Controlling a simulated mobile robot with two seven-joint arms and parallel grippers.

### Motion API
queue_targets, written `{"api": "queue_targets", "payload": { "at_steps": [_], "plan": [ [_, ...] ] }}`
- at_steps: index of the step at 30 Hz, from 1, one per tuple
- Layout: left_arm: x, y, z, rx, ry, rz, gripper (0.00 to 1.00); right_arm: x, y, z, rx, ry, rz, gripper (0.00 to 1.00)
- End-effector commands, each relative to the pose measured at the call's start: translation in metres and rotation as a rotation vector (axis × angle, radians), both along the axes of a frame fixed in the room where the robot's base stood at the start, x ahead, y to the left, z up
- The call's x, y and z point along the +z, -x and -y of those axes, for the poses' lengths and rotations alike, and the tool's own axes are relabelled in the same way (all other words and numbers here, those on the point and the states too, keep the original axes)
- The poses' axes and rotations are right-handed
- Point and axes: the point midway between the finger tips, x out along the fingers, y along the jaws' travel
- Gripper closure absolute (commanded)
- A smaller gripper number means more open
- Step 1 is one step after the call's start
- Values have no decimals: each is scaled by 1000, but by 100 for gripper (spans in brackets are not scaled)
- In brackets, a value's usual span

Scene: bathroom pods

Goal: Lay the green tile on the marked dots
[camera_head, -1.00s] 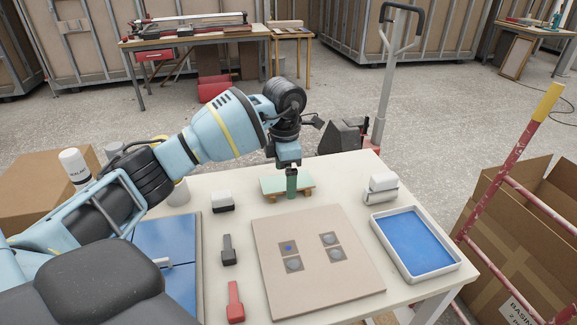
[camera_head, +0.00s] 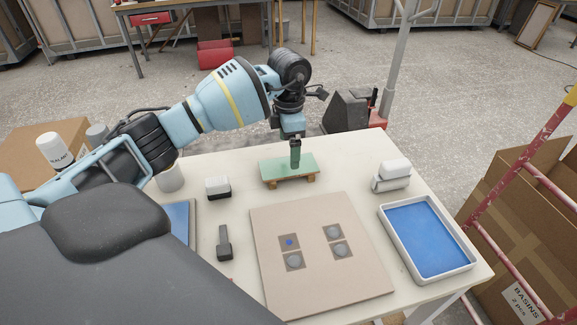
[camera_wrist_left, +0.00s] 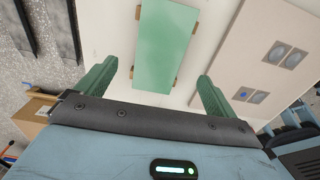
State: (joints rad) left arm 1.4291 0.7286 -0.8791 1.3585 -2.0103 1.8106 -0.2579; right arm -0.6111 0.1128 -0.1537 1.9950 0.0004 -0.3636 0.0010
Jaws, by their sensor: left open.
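The green tile (camera_head: 275,170) lies flat on a low wooden stand (camera_head: 271,184) at the back middle of the white table. It also shows in the left wrist view (camera_wrist_left: 166,46), lengthwise between and beyond the fingers. My left gripper (camera_head: 295,164) is open and empty, over the tile; whether it touches is hard to tell. Its two green fingers are spread wide in the left wrist view (camera_wrist_left: 155,84). A beige board (camera_head: 330,285) in front carries several dark squares. Most bear a grey dot (camera_head: 333,231); the left back one has a small blue dot (camera_head: 289,242).
A white tray with a blue bottom (camera_head: 425,238) stands at the right. A white block (camera_head: 393,172) and a black-and-white brush-like block (camera_head: 218,188) flank the tile. A dark tool (camera_head: 224,242) lies left of the board. A cup (camera_head: 170,178) stands at the back left.

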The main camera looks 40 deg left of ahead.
Motion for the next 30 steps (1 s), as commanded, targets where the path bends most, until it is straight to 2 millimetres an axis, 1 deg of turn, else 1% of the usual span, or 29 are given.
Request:
{"api": "queue_targets", "payload": {
  "at_steps": [5, 12, 15, 18, 24, 25, 30],
  "plan": [
    [-4, 0, 0, 0, 1, 1, 6, 1, -1, 0, 1, 0, 2, 64],
    [-36, 1, 0, -1, 2, -1, 6, 7, -8, 0, 0, 0, 18, 64],
    [-47, 0, -1, 0, 1, 2, 6, 8, -10, 0, 0, -1, 22, 64],
    [-51, 1, -1, 0, 1, 2, 6, 8, -12, 0, -1, 0, 25, 64],
    [-52, 0, -1, 0, 1, 2, 6, 8, -12, 0, -1, -1, 27, 64],
    [-52, 0, -1, 0, 1, 2, 8, 8, -12, 0, -1, -1, 27, 64],
    [-52, 0, -1, 0, 0, 3, 30, 8, -12, 0, -1, 0, 26, 64]
  ]
}}
